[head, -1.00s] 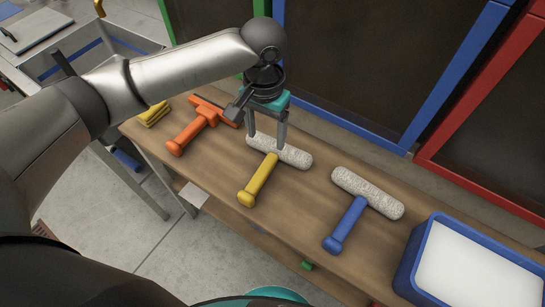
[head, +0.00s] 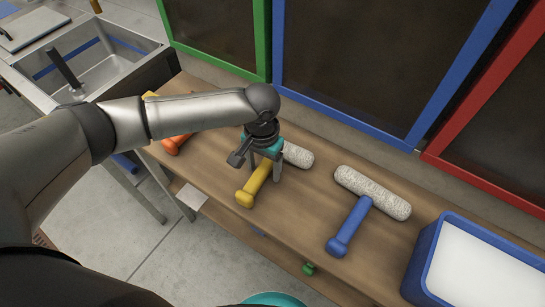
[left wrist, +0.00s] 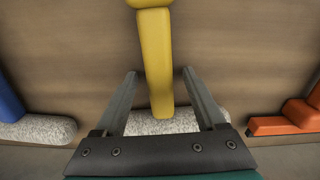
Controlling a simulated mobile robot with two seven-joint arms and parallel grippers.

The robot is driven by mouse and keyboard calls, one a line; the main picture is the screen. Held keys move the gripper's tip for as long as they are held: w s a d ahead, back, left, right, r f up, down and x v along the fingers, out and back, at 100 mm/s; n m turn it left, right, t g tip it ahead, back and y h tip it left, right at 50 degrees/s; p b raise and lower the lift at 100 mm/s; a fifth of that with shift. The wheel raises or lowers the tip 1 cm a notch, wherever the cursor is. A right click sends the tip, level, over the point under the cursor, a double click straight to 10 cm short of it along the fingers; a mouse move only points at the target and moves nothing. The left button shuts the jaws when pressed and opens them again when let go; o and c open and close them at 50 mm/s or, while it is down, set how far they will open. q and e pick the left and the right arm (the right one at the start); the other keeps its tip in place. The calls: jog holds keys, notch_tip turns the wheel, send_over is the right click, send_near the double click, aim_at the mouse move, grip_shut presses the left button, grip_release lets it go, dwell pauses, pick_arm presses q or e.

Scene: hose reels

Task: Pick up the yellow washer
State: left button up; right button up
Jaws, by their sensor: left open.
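The yellow washer has a yellow handle (head: 252,188) and a pale fuzzy roller head (head: 298,155). It lies on the wooden bench (head: 300,220). My left gripper (head: 264,176) is over it, pointing down, and hides the joint of handle and head. In the left wrist view the gripper (left wrist: 157,75) is open, its two fingers on either side of the yellow handle (left wrist: 155,60). The fuzzy head (left wrist: 165,124) lies partly behind the gripper base there. I cannot tell whether a finger touches the handle. My right gripper is not in view.
A blue washer (head: 350,226) lies to the right, and a blue-rimmed tray (head: 425,258) stands beyond it. An orange tool (head: 172,145) is partly hidden behind my left arm; it also shows in the left wrist view (left wrist: 295,115). A sink (head: 100,65) is at the back left.

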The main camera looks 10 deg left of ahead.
pick_arm(q)
grip_shut()
dwell(0.6)
